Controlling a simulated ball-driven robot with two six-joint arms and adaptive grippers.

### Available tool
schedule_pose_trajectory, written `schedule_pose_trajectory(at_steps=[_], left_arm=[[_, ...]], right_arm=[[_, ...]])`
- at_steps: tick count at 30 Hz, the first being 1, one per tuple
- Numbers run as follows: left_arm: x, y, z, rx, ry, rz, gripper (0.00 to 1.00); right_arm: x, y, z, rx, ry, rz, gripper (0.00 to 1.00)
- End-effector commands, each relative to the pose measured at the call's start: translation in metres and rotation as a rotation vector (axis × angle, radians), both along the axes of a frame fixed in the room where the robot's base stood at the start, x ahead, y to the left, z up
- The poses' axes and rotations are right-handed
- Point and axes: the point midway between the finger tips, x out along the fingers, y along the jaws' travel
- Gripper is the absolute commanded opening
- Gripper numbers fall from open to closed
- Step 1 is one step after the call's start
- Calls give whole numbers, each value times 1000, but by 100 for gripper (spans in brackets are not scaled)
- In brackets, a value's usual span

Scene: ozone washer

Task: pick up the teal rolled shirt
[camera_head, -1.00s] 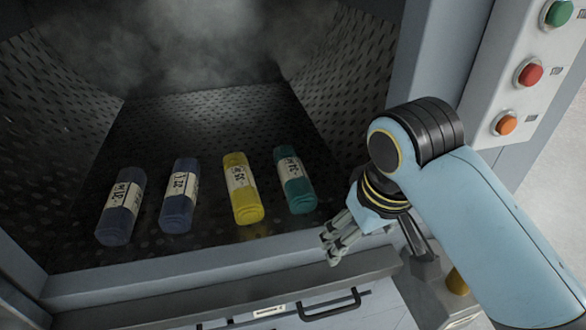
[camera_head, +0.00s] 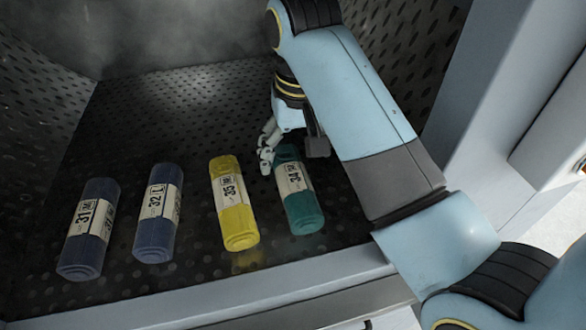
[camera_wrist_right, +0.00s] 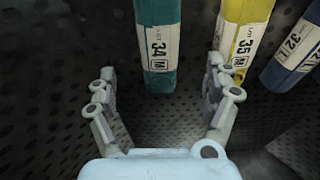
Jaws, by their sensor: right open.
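The teal rolled shirt (camera_head: 303,209) lies on the dark perforated floor of the washer, rightmost in its row, with a white label reading 34. My right gripper (camera_head: 267,160) is at the far end of the teal roll in the head view, partly covering that end. In the right wrist view, the open fingers (camera_wrist_right: 160,90) stand on either side of the near end of the teal roll (camera_wrist_right: 159,82), with gaps on both sides. Nothing is held. My left gripper is not in view.
A yellow roll (camera_head: 235,205) labelled 35 lies close to the left of the teal one. Two dark blue rolls (camera_head: 157,213) (camera_head: 90,230) lie farther left. The chamber's front sill (camera_head: 300,285) runs across the front, and a perforated wall (camera_head: 410,50) rises on the right.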

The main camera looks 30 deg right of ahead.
Motion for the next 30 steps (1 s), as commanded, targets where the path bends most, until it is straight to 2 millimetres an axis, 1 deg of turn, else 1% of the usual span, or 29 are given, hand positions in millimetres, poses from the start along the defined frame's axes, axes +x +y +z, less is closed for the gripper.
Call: schedule_pose_trajectory(at_steps=[3, 6, 9, 11, 14, 18, 21, 24, 29, 30], left_arm=[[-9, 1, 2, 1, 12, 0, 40], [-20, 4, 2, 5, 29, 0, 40], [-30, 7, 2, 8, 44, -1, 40], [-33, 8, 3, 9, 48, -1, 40], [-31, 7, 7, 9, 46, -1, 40], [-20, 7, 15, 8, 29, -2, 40], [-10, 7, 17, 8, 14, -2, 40], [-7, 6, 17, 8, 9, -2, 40], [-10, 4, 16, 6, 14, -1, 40], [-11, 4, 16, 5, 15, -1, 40]], right_arm=[[0, -1, -21, -1, 7, 1, 85], [3, -2, -36, -2, 4, 0, 85], [5, -2, -46, 0, 2, 0, 85], [5, -2, -50, 0, 2, 0, 85], [7, -3, -60, -1, 4, 1, 85], [12, -6, -82, -2, 5, 0, 85], [13, -6, -94, 0, 3, 0, 85], [14, -6, -99, 0, 0, 0, 85], [14, -6, -100, 0, 0, 0, 85], [14, -6, -100, 0, 0, 0, 84]])
